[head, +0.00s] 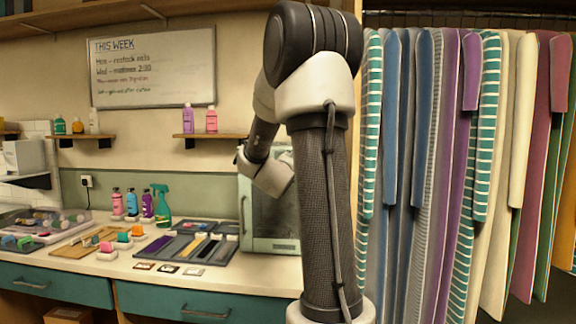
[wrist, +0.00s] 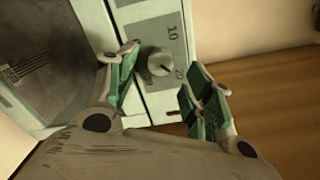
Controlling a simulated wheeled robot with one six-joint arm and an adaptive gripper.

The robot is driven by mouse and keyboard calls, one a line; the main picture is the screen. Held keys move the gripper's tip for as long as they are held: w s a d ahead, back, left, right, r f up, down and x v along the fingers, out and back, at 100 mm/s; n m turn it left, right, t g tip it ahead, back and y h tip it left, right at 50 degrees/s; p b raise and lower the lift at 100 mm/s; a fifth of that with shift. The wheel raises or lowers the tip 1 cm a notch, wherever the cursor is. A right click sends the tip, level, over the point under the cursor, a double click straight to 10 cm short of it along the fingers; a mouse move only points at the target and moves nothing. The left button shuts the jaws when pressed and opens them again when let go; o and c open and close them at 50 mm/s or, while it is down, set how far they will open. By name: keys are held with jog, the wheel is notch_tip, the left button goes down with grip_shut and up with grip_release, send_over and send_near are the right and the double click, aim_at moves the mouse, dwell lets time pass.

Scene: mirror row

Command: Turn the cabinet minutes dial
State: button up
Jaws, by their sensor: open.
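The pale green cabinet (head: 262,243) stands on the counter in the head view, partly hidden behind my arm. In the wrist view its front shows, with a dark window door (wrist: 45,60) at left. A round grey dial (wrist: 157,65) sits on a grey panel marked with numbers such as 10 and 20. My gripper (wrist: 160,82) is open, its green-padded fingers apart on either side of the dial's lower part. I cannot tell whether either finger touches it. In the head view my gripper is hidden behind my arm.
A wooden surface (wrist: 270,100) lies right of the cabinet in the wrist view. On the counter (head: 150,277) are a dark tray (head: 185,248), several bottles and a green spray bottle (head: 161,205). Garments (head: 465,150) hang at the right.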

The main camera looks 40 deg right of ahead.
jog(key=v, duration=0.8)
